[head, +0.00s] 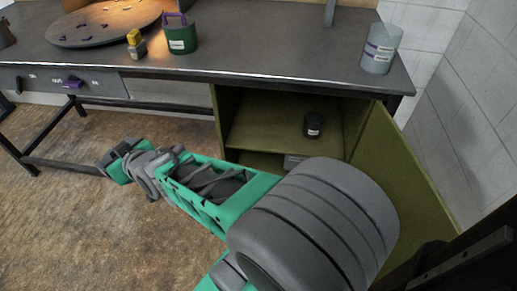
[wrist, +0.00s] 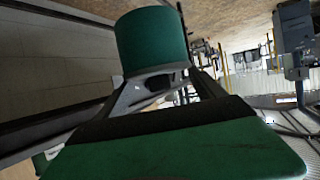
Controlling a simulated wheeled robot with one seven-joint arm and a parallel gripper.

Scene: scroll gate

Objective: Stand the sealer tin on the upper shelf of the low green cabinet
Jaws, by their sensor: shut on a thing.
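My gripper (head: 122,160) is at the far end of my arm, low over the floor left of the cabinet. In the wrist view my gripper (wrist: 155,85) is shut on a green cylindrical tin (wrist: 152,38), which I take to be the sealer tin; no label on it is readable. The low green cabinet (head: 410,165) stands under the right of the bench, its door swung open to the right. Its upper shelf (head: 262,135) shows, bare on the left. My arm hides part of the lower compartment.
A black tin (head: 314,125) stands toward the right on the upper shelf. A grey object (head: 294,161) is below it. On the bench (head: 280,55) are a grey tin (head: 379,52), a green bucket (head: 181,38), a yellow-topped item (head: 136,44) and a round board (head: 100,27).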

